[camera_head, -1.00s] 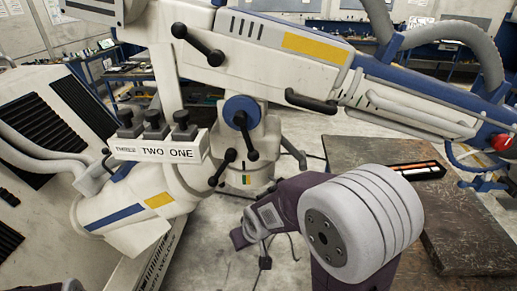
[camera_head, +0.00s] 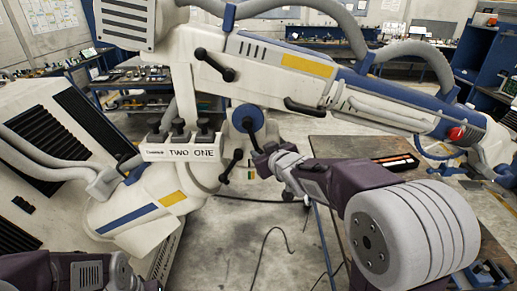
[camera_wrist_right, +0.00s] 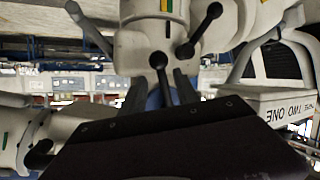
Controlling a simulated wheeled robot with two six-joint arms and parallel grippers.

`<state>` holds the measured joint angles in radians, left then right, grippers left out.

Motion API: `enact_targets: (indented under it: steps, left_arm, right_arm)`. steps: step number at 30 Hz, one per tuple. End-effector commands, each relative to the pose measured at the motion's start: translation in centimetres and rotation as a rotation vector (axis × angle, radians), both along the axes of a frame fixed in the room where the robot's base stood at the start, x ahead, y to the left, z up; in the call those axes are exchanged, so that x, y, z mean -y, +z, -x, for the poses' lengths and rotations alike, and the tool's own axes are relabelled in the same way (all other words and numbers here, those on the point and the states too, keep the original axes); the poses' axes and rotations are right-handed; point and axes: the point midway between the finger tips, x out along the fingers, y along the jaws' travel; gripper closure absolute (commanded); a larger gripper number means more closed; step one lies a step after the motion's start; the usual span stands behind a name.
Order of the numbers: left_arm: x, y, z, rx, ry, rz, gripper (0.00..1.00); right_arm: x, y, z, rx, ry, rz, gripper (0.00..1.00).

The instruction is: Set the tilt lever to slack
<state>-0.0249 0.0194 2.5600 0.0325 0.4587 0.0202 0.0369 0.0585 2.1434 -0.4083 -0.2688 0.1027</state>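The white microscope arm (camera_head: 262,80) carries several black levers, and I cannot tell by marking which is the tilt lever. One lever (camera_head: 251,129) hangs down from the blue hub. Another (camera_head: 231,165) slants below it, and a third (camera_head: 214,64) sits higher up. In the right wrist view, which is upside down, the hub lever (camera_wrist_right: 159,70) and the slanted lever (camera_wrist_right: 206,28) stand beyond my dark gripper body. My right gripper (camera_head: 264,154) is close to the hub lever's lower end; contact and finger opening are unclear. My left forearm shows at lower left, its fingers out of frame.
A label block (camera_head: 180,152) reading "TWO ONE" with black knobs sits left of the hub. A dark table (camera_head: 335,147) stands at right, holding an orange-and-black item (camera_head: 396,160). Cables (camera_head: 268,240) lie on the floor. A white vented cabinet (camera_head: 35,215) is at left.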

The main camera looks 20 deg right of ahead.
Motion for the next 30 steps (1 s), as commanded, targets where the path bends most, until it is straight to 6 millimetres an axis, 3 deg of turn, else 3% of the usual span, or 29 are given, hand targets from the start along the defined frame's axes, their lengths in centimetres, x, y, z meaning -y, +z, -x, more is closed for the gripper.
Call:
enact_targets:
  steps: [3,9,18,19,23,30]
  left_arm:
    - [0.0,0.5,0.0,0.0,0.0,0.0,0.31]
    - [0.0,1.1,0.0,0.0,0.0,0.0,0.31]
    - [0.0,1.0,0.0,0.0,0.0,0.0,0.31]
    - [0.0,1.0,0.0,0.0,0.0,0.0,0.31]
    - [0.0,1.0,0.0,0.0,0.0,0.0,0.31]
    - [0.0,1.0,0.0,0.0,0.0,0.0,0.31]
  right_arm:
    - [-0.2,-0.9,-2.4,-0.002,0.001,0.0,0.63]
    - [-0.4,-1.9,-4.9,-0.002,0.002,-0.001,0.63]
    - [-0.5,-2.2,-5.4,0.0,0.001,0.0,0.63]
    - [-0.5,-2.2,-5.4,0.0,0.001,0.0,0.66]
    - [-0.5,-2.2,-5.4,0.0,0.001,0.0,1.0]
    - [-0.4,-2.4,-5.3,-0.008,0.0,0.001,1.0]
